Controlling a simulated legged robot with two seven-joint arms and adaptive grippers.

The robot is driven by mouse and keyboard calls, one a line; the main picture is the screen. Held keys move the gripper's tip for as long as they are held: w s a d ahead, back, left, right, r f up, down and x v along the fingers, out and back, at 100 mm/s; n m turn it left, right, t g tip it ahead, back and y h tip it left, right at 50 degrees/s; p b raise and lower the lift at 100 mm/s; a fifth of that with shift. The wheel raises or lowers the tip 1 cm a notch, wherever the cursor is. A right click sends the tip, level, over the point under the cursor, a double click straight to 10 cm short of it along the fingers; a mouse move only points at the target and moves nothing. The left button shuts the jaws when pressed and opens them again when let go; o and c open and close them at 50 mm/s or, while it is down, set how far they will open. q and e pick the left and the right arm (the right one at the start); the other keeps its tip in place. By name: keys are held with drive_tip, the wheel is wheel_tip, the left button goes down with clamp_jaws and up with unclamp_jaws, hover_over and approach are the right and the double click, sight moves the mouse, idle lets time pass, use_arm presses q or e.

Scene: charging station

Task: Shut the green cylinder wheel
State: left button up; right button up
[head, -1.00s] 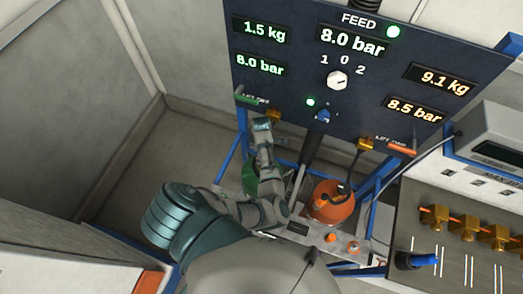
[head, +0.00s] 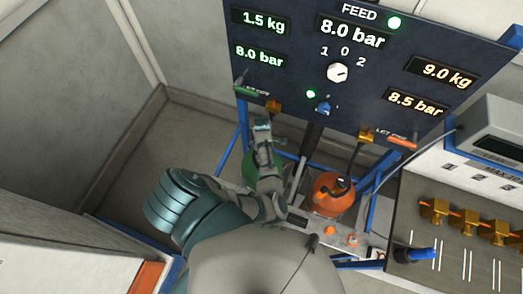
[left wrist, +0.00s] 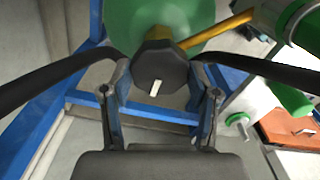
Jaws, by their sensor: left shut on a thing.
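The green cylinder (head: 248,168) stands at the left of the blue frame under the panel, partly hidden by my left arm. It also shows at the top of the left wrist view (left wrist: 120,18). Its wheel (left wrist: 160,62) is dark and many-sided with a white mark pointing down in that view. My left gripper (left wrist: 159,78) is shut on the wheel, with one finger against each side. In the head view my left arm reaches up in front of the cylinder, and the wheel cannot be made out there. My right gripper is not in view.
An orange cylinder (head: 332,194) stands to the right of the green one. The FEED panel (head: 300,75) is above, with its white selector (head: 337,72) near 0 and lit displays. A bench with brass fittings (head: 465,220) is at the right. A yellow pipe (left wrist: 222,28) runs beside the wheel.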

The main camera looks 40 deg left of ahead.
use_arm(q)
drive_tip(key=shift+w+d+r, duration=0.2)
drive_tip(key=shift+w+d, duration=0.1)
drive_tip(key=shift+w, duration=0.1)
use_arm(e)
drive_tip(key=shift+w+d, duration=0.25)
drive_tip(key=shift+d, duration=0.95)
